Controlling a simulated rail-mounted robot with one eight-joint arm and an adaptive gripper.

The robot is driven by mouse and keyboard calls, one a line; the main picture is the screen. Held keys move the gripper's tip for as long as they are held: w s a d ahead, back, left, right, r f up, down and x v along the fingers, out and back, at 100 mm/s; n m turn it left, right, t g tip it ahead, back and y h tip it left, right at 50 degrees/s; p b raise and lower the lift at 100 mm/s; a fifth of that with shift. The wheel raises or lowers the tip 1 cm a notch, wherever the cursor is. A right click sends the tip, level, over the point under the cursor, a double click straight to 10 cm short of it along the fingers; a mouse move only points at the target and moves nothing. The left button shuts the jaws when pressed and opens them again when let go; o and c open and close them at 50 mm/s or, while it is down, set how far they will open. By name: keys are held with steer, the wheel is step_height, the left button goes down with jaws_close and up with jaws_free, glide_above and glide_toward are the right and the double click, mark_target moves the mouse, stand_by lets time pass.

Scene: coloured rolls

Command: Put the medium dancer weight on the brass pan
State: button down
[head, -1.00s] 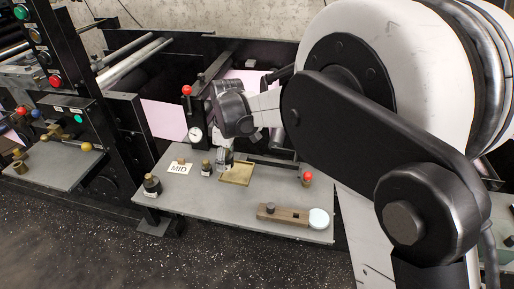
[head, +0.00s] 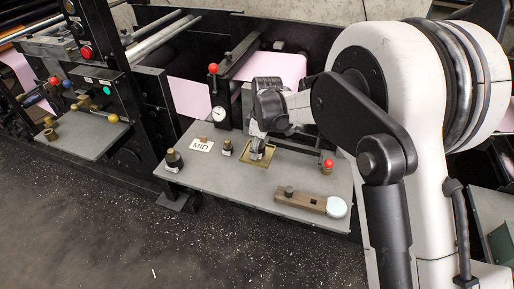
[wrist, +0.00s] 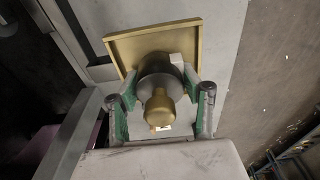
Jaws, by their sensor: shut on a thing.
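The medium dancer weight (wrist: 158,66) is a dark cylinder with a brass knob in the wrist view. My gripper (wrist: 161,90) is shut on it, with a green-padded finger on each side. The brass pan (wrist: 193,38) is a square tray with a raised rim, directly beneath the weight. I cannot tell whether the weight touches it. In the head view, my gripper (head: 256,150) points down at the brass pan (head: 270,154), over its left part, and mostly hides the weight. The MID card (head: 201,146) lies left of the pan.
A large dark weight (head: 174,160) and a small one (head: 227,148) stand left of the pan. A wooden bar (head: 300,200) with a pale disc lies in front. A dial gauge (head: 219,115) stands behind, and a red knob (head: 328,164) is at right.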

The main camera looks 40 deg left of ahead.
steer(key=shift+f, duration=0.1)
steer(key=c, duration=1.3)
jaws_free()
steer(key=r, duration=0.4)
steer(key=d+r, duration=0.1)
steer(key=r, duration=0.3)
steer(key=r+p, duration=0.1)
steer(key=r, duration=0.3)
steer(key=shift+w+d+r, duration=0.1)
steer(key=shift+w+d, duration=0.1)
steer(key=shift+d, duration=0.1)
